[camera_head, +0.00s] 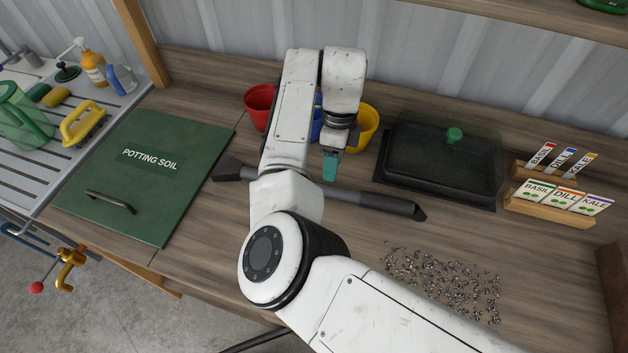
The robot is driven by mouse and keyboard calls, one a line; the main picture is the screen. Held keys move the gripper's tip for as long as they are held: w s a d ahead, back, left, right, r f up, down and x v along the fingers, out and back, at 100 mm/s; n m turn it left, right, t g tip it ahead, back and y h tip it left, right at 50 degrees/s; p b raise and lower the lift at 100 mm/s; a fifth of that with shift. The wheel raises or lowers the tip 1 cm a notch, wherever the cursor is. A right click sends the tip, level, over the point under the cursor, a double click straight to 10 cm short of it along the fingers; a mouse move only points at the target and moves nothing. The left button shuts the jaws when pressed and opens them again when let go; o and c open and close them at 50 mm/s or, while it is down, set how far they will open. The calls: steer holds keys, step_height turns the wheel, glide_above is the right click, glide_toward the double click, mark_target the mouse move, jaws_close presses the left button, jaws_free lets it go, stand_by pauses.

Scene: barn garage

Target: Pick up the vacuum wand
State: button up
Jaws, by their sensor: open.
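The vacuum wand (375,201) is a dark grey tube lying across the wooden workbench. Its flat nozzle end (229,169) is at the left and its other end is at the right, near the loose bits. My arm hides part of its left half. My gripper (330,172) points down over the bench, just behind the wand's middle, with a teal finger showing. The gripper is open and I see nothing held in it. I cannot tell its exact height above the wand.
Red (259,104) and yellow (365,126) pots stand behind my arm, with a blue one partly hidden. A dark lidded tray (437,190) is right of the gripper. Seed packet holders (549,207) are at the right. Small metallic bits (445,282) lie in front. A green potting soil lid (150,195) is left.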

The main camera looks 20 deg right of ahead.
mark_target(330, 186)
steer(key=shift+s+f, duration=0.1)
steer(key=shift+f, duration=0.8)
steer(key=shift+s+a+f+p, duration=0.2)
steer(key=shift+f+p, duration=0.1)
steer(key=shift+f, duration=0.6)
steer(key=shift+s+a+f+p, duration=0.1)
steer(key=shift+s+f+p, duration=0.2)
steer(key=shift+f, duration=0.55)
steer(key=shift+s+a+f+p, duration=0.15)
steer(key=shift+f+p, duration=0.2)
steer(key=shift+f, duration=0.55)
jaws_close()
